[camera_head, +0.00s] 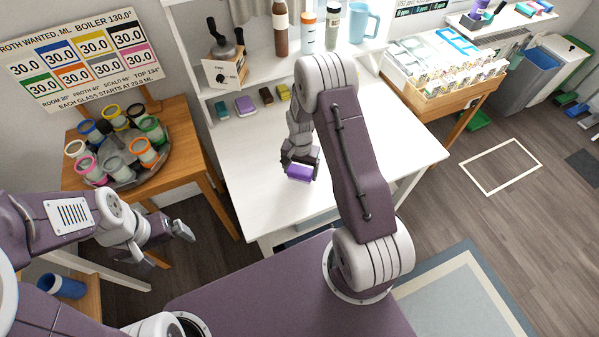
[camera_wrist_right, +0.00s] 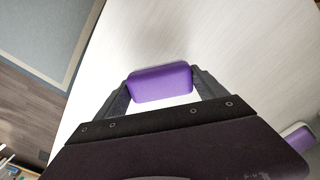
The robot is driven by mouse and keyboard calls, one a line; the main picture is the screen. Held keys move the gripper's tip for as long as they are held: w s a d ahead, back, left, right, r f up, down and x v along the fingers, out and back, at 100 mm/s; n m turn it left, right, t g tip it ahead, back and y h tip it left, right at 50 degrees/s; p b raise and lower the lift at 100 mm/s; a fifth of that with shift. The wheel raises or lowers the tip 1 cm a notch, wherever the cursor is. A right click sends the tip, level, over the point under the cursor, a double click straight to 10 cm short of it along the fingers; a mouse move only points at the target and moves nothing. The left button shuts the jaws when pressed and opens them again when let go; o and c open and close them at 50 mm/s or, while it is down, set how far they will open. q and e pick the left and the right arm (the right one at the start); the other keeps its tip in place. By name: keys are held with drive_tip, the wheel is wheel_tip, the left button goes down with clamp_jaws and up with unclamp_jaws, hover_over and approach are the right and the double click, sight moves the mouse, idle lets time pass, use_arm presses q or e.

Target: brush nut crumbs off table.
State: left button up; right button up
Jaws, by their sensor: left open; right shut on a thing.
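The white table (camera_head: 245,150) fills the middle of the head view. My right gripper (camera_head: 299,167) is over its front part, shut on a purple block (camera_head: 299,173), which looks like a sponge or brush. In the right wrist view the purple block (camera_wrist_right: 160,84) sits between the two fingers of my right gripper (camera_wrist_right: 160,90). I cannot tell whether it touches the tabletop. I cannot make out nut crumbs in either view. My left gripper (camera_head: 182,232) is open and empty, low in front of the wooden stand and left of the white table.
Several small coloured blocks lie along the table's back, including a purple and white one (camera_head: 244,106). A grinder-like box (camera_head: 222,70) and bottles stand on the shelf behind. A round tray of jars (camera_head: 125,180) is on the wooden stand at left. The tabletop's middle is clear.

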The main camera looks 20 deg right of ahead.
drive_tip(key=shift+d+r+p, duration=0.2)
drive_tip(key=shift+r+p, duration=0.4)
drive_tip(key=shift+r, duration=0.4)
drive_tip(key=shift+a+r+p, duration=0.2)
drive_tip(key=shift+r+p, duration=0.7)
drive_tip(key=shift+r, duration=0.3)
drive_tip(key=shift+d+r+p, duration=0.1)
drive_tip(key=shift+r+p, duration=0.35)
drive_tip(key=shift+r, duration=0.05)
drive_tip(key=o, duration=0.6)
drive_tip(key=c, duration=0.6)
drive_tip(key=shift+c, duration=0.2)
